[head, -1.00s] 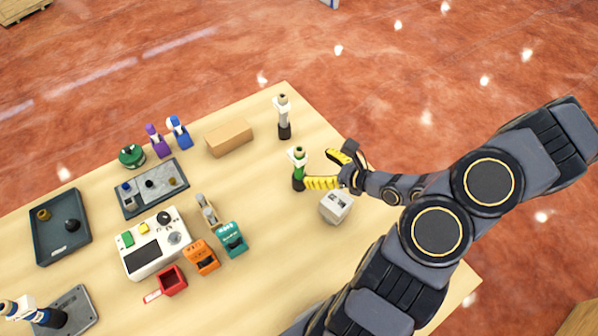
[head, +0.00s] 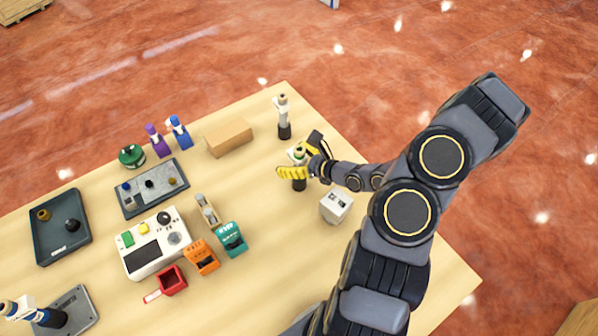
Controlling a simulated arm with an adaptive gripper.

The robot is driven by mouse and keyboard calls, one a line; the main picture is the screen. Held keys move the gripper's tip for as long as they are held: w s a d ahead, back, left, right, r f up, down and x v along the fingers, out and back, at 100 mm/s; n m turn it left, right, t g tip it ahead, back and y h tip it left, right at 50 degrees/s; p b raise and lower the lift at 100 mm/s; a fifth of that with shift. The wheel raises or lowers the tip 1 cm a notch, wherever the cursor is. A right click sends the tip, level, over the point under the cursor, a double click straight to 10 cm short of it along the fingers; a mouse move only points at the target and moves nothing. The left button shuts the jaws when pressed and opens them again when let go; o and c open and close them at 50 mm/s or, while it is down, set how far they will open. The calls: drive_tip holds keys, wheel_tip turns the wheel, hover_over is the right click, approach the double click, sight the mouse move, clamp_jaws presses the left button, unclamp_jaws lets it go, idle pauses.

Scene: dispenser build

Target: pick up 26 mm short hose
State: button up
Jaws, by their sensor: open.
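My gripper (head: 297,155) is open, its yellow-padded fingers on either side of a slim upright piece (head: 299,185) with a white top and dark base. One finger hides the piece's middle, and I cannot tell whether the fingers touch it. No part can be surely recognised as the 26 mm short hose at this size. Small bins in teal (head: 232,240), orange (head: 203,258) and red (head: 172,281) stand at the table's middle; their contents are too small to make out.
A white cube-shaped box (head: 336,207) stands just below my gripper. A similar upright piece (head: 284,117) stands near the back edge, beside a brown box (head: 229,137). Trays (head: 62,248) and a white device (head: 152,244) fill the left. The table's right front is clear.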

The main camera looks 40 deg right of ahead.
clamp_jaws()
